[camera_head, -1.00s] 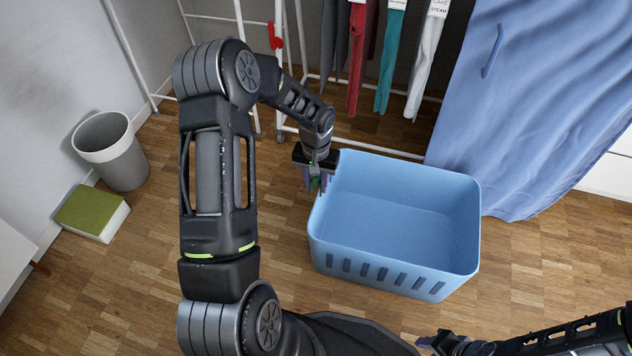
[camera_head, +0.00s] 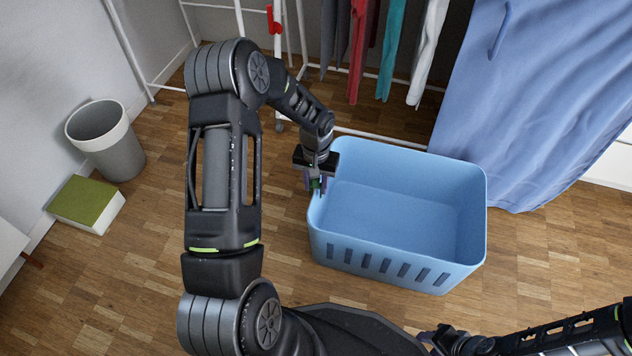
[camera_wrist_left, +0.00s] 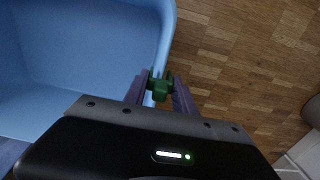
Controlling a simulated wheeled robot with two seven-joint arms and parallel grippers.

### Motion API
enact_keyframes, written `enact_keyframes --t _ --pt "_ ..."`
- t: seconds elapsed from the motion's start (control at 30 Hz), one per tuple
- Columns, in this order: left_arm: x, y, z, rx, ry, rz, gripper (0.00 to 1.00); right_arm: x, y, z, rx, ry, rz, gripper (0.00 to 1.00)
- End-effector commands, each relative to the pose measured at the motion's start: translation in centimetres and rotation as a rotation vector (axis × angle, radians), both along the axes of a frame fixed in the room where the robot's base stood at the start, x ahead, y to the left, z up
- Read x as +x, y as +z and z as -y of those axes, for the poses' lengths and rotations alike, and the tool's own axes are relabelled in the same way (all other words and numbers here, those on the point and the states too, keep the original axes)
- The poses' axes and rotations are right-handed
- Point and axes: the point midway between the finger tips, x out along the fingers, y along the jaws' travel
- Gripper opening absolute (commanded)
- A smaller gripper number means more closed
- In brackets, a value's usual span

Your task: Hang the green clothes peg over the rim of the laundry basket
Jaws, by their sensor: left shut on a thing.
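The light blue laundry basket (camera_head: 385,262) stands upright on the floor with its open top up. My left gripper (camera_head: 316,184) is at the basket's left rim, pointing down. It is shut on the green clothes peg (camera_head: 321,186), which is mostly hidden by the fingers. In the left wrist view the peg (camera_wrist_left: 160,88) sits between the purple-grey fingers, right at the basket's rim (camera_wrist_left: 167,35). I cannot tell whether its legs straddle the rim. My right gripper (camera_head: 432,338) is low in the head view, away from the basket; its fingers are not clear.
A drying rack with hanging clothes (camera_head: 430,50) stands behind the basket. A blue cloth (camera_head: 540,110) hangs at the right. A grey bin (camera_head: 108,140) and a green-topped box (camera_head: 88,203) are at the left. The wooden floor right of the basket is clear.

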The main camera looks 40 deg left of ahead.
Motion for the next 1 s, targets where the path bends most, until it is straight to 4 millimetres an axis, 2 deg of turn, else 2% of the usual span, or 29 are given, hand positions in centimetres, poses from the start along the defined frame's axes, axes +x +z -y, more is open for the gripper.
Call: enact_keyframes --t 0.2,0.57,0.6,0.87,1.0 --pt "0.04 -0.84 0.0 0.0 -0.001 0.001 0.0 0.11 -0.52 0.04 0.001 -0.001 0.001 0.36" --pt "0.04 -0.88 -0.01 0.0 -0.001 0.001 0.0 0.11 -0.51 0.03 0.002 -0.001 0.001 0.36" --pt "0.03 -0.88 -0.02 0.0 -0.001 0.001 0.35 0.11 -0.51 0.03 0.002 -0.001 0.001 0.36" --pt "0.03 -0.89 -0.02 0.0 0.0 0.001 0.57 0.1 -0.51 0.04 0.001 -0.001 0.001 0.36" --pt "0.03 -0.88 -0.02 0.0 0.0 0.001 0.58 0.09 -0.52 0.03 0.001 -0.001 0.0 0.36"
